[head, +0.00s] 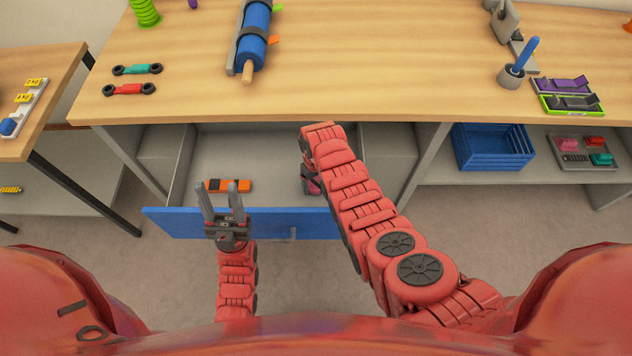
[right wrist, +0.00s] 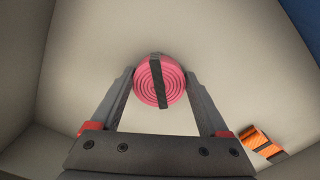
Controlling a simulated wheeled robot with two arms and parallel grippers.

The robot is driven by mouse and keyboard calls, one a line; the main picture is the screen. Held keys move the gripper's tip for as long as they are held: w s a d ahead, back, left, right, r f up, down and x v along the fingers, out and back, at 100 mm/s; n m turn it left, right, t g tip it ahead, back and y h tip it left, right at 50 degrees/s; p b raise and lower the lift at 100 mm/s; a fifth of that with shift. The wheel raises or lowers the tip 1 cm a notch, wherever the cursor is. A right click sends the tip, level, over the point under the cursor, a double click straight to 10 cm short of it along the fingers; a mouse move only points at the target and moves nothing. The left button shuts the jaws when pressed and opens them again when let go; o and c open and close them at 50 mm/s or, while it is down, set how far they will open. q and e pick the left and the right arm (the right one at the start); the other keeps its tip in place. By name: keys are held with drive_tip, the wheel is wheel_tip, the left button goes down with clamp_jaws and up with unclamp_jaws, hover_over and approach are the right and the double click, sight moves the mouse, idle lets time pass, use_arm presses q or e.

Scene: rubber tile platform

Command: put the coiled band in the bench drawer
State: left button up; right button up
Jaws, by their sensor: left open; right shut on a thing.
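The coiled band is a pink spiral roll (right wrist: 175,84) with a dark strap across it. In the right wrist view it sits between the fingers of my right gripper (right wrist: 160,76), which is shut on it, above the pale drawer floor. I cannot tell whether it touches the floor. In the head view my right arm hides most of that gripper and the band. The bench drawer (head: 170,223), with a blue front, is pulled open under the bench. My left gripper (head: 218,187) is open and empty at the drawer's front edge.
An orange and black item (head: 244,186) lies in the drawer, left of my right arm; the right wrist view shows it too (right wrist: 262,142). The wooden bench top (head: 380,70) above holds tools. A blue crate (head: 492,150) stands on the shelf at right.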

sight(316, 184)
drive_tip(key=shift+f+b, duration=0.35)
drive_tip(key=shift+f, duration=0.05)
drive_tip(key=o, duration=1.3)
drive_tip(key=shift+c, duration=0.2)
wheel_tip(316, 184, up, 7)
drive_tip(key=p, duration=0.5)
drive_tip(key=shift+p, duration=0.3)
